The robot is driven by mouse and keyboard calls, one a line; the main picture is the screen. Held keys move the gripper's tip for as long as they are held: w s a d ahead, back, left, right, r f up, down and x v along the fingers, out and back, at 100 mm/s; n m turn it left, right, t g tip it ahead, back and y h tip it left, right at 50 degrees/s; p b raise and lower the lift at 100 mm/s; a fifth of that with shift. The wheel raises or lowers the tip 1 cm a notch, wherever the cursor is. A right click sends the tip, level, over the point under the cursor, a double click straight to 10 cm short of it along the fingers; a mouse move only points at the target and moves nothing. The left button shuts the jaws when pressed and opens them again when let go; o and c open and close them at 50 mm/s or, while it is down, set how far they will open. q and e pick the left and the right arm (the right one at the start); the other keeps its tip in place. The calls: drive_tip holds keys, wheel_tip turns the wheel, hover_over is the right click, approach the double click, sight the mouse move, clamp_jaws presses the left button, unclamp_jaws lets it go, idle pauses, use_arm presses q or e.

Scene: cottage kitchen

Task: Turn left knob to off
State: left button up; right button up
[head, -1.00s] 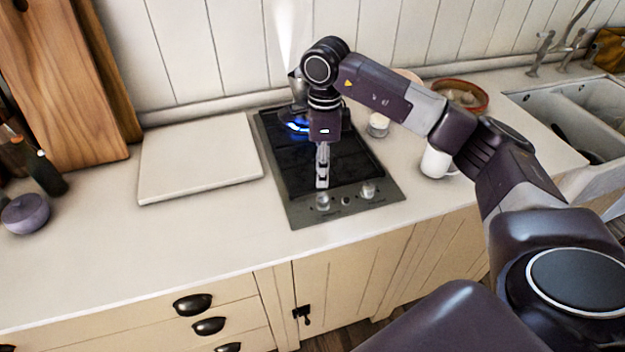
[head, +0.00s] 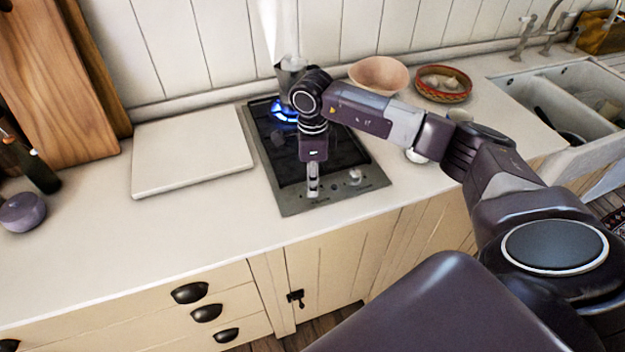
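The black gas hob (head: 292,201) with a steel front strip is set in the counter. A blue flame (head: 284,114) burns at its back left burner. The right knob (head: 355,176) shows on the front strip. My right gripper (head: 313,190) points down over the place of the left knob and hides it. I cannot tell whether its fingers touch or hold the knob, or how far apart they are. My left gripper is not in view.
A metal pot (head: 291,70) stands at the back burner, partly behind my arm. A white board (head: 188,152) lies left of the hob. A pink bowl (head: 378,75) and a red-rimmed basket (head: 443,84) stand to the right.

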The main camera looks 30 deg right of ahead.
clamp_jaws()
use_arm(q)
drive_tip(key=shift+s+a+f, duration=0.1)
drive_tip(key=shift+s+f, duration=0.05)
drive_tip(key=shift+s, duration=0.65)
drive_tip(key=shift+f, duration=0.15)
use_arm(e)
drive_tip(key=shift+m, duration=0.3)
drive_tip(key=m+b, duration=0.2)
drive_tip(key=m, duration=0.1)
drive_tip(key=shift+m, duration=0.3)
drive_tip(key=m+b, duration=0.2)
drive_tip(key=m, duration=0.2)
drive_tip(key=shift+m, duration=0.3)
drive_tip(key=m+b, duration=0.1)
drive_tip(key=m, duration=0.3)
drive_tip(key=shift+a+m, duration=0.1)
drive_tip(key=shift+m, duration=0.2)
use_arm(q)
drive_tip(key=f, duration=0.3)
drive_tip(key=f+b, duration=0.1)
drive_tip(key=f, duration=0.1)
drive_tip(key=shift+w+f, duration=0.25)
use_arm(e)
drive_tip(key=m, duration=0.4)
drive_tip(key=shift+r+m, duration=0.1)
drive_tip(key=shift+m, duration=0.2)
drive_tip(key=shift+w, duration=0.1)
